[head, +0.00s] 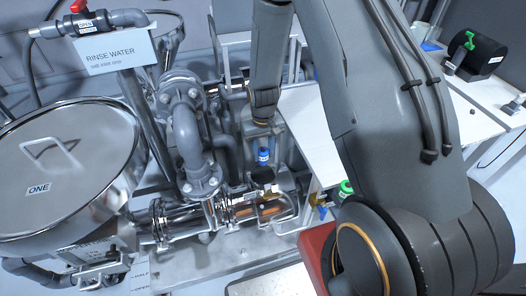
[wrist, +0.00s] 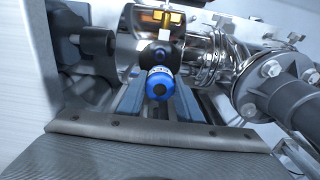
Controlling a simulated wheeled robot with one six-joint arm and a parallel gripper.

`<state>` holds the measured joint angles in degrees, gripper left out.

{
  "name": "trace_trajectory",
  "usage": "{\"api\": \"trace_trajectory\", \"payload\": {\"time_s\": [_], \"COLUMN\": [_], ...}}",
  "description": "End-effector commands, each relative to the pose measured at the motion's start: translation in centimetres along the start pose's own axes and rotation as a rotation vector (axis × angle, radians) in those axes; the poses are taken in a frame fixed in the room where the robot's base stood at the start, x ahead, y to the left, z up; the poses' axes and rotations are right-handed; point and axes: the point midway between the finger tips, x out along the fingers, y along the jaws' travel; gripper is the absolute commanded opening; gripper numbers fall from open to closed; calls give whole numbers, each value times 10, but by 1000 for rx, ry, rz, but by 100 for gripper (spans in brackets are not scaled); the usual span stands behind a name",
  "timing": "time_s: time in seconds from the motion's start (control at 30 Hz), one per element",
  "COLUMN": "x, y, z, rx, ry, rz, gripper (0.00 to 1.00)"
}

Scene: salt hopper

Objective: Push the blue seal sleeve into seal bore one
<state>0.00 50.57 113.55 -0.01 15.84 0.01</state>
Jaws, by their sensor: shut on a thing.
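The blue seal sleeve (head: 263,155) is a small blue cylinder with a pale label band. It shows below the end of my arm in the head view and at the centre of the wrist view (wrist: 160,84). My gripper (wrist: 157,100) is shut on it. A dark round part (wrist: 161,54) lies just beyond the sleeve, and a dark part (head: 263,176) sits just below it in the head view. I cannot tell whether sleeve and dark part touch. The opening of seal bore one is not clearly visible.
Shiny steel pipework and clamps (head: 178,217) lie left of the sleeve, with a grey flanged pipe (head: 187,140) above them. The pipe flange (wrist: 268,85) stands close on the right in the wrist view. The lidded hopper ONE (head: 65,170) fills the far left.

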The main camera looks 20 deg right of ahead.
Motion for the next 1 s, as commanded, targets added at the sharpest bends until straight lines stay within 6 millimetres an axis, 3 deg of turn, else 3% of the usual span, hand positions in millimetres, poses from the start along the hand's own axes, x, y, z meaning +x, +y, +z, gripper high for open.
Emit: {"api": "trace_trajectory", "payload": {"time_s": [0.6, 1.0], "x": [50, 54], "y": [0, 0], "z": [0, 0], "rx": [0, 0], "ry": [-1, 0], "rz": [0, 0], "gripper": [0, 0]}}
